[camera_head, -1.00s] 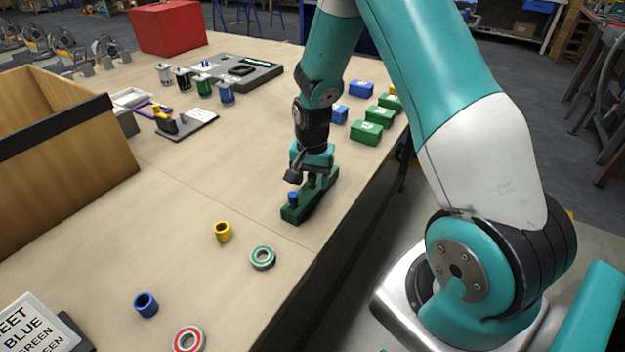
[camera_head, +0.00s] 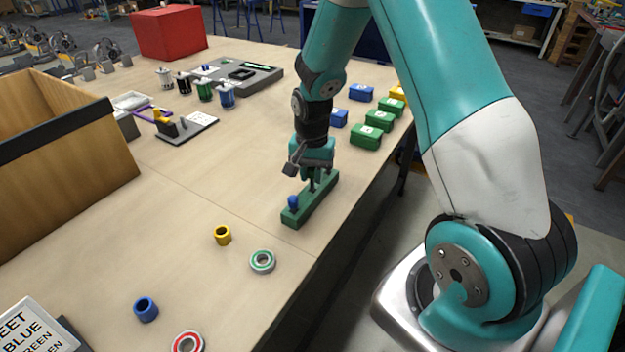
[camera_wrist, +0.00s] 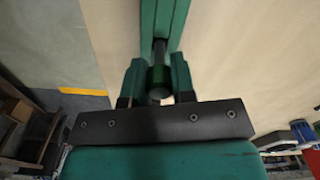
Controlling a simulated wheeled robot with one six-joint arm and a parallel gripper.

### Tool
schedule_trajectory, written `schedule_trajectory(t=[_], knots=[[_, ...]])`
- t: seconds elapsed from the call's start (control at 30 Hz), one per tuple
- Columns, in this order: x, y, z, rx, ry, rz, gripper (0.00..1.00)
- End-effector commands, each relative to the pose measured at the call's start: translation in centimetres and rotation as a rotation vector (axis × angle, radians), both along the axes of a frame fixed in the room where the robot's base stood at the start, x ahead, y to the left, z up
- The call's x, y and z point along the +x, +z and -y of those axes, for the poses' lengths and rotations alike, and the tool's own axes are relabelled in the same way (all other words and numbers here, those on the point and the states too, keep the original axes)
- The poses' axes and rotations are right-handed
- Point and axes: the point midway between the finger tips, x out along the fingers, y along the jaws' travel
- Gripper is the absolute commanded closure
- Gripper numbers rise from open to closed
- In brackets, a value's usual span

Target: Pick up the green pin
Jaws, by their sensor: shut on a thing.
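The green pin (camera_wrist: 159,80) shows in the wrist view between the two fingers of my gripper (camera_wrist: 158,82), which is shut on it. A dark shaft shows below the pin's green part, over the green block. In the head view my gripper (camera_head: 314,178) is above the long green block (camera_head: 318,204) near the table's edge. The block also shows in the wrist view (camera_wrist: 163,18). A blue pin (camera_head: 293,202) stands at the block's near end. The head view hides most of the green pin behind the fingers, and I cannot tell whether it is clear of the block.
A yellow bushing (camera_head: 222,235), a green-ringed bearing (camera_head: 262,261), a blue bushing (camera_head: 146,309) and a red-ringed bearing (camera_head: 187,343) lie in front. Small green and blue boxes (camera_head: 366,136) stand behind my gripper. A wooden bin (camera_head: 75,165) is at left. The table's middle is clear.

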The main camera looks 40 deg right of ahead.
Motion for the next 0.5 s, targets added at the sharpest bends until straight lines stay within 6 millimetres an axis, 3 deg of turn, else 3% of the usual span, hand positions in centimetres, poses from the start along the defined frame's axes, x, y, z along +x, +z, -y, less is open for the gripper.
schedule_trajectory(t=[0.5], knots=[[0.1, 13.8, 0.0, -0.001, 0.000, 0.006, 0.99]])
